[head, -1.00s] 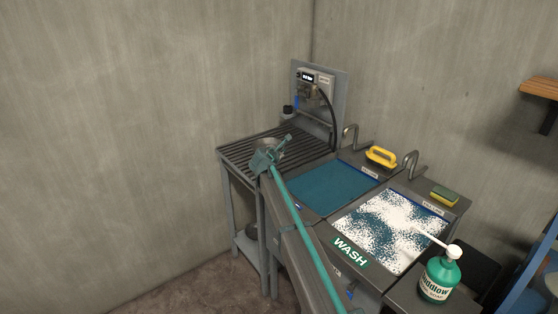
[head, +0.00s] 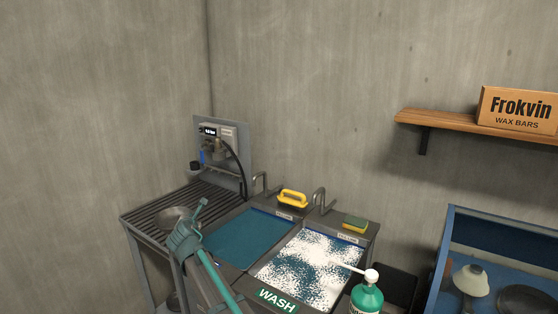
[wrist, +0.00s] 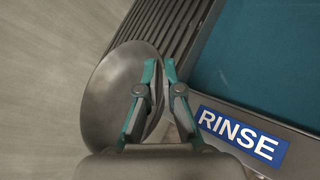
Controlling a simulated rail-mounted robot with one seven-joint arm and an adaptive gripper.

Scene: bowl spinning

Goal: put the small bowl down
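The small bowl (head: 171,215) is grey metal and is at the slatted drain rack (head: 165,200) in the head view. In the wrist view the bowl (wrist: 108,100) lies left of and under my fingers, its inside facing the camera. My gripper (head: 203,208) has its teal fingers at the bowl's right rim. In the wrist view my gripper (wrist: 160,72) is closed around that rim, one finger over the inside and one outside. I cannot tell whether the bowl touches the slats.
The rinse basin (head: 246,238) with teal water lies right of the rack, its RINSE label (wrist: 240,135) close by. The foamy wash basin (head: 310,268) follows.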

